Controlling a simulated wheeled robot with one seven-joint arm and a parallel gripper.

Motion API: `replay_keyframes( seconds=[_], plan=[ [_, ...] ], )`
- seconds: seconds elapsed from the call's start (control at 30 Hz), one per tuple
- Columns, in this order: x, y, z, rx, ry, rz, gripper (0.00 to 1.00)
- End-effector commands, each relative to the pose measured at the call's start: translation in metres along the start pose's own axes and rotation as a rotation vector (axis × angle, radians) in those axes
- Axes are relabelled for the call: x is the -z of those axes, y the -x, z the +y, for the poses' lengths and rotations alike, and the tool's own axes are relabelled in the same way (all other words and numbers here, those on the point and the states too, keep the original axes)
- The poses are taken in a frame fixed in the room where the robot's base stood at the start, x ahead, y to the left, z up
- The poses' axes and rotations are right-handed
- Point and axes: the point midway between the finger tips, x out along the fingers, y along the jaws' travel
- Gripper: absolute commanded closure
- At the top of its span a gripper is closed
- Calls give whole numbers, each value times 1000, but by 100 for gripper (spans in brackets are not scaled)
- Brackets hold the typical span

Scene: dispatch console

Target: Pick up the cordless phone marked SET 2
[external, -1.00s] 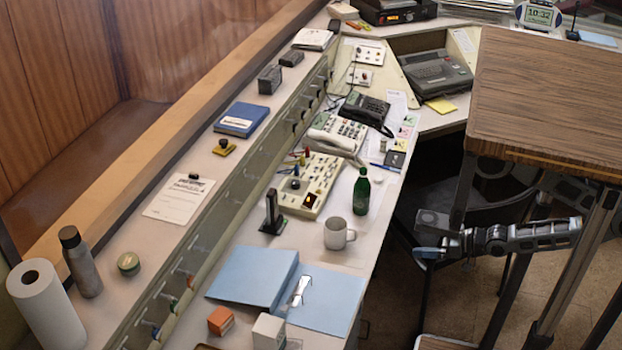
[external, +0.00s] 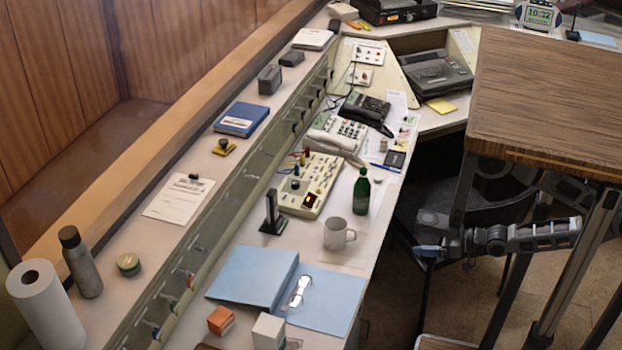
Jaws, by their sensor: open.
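No label reading SET 2 is legible. A black upright handset-like object on a flat foot (external: 272,213) stands on the desk, left of the white mug, and may be the cordless phone; I cannot tell for sure. My gripper (external: 426,245) is at the end of my arm on the right, beyond the desk's front edge. It is open, points left and is apart from everything on the desk. Its fingers are small in view and nothing shows between them.
A white mug (external: 338,234) and a green bottle (external: 361,192) stand near the desk's front edge. A blue folder (external: 325,300) lies nearer. A cream button panel (external: 308,187) and desk phones (external: 366,108) sit farther back. A wooden top (external: 560,95) overhangs my arm.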

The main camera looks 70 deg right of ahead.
Motion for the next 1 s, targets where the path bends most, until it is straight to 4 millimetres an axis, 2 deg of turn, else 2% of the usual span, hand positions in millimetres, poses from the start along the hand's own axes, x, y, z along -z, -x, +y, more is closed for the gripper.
replay_keyframes(
  seconds=[0.2, 0.37, 0.57, 0.73, 1.0],
  plan=[
    [0, -3, 0, -1, 21, 6, 21],
    [-6, -26, -1, -6, 210, 49, 21],
    [-14, -87, -2, -40, 663, 129, 21],
    [-14, -147, 1, -89, 1066, 181, 21],
    [5, -251, 17, -196, 1709, 215, 21]
  ],
)
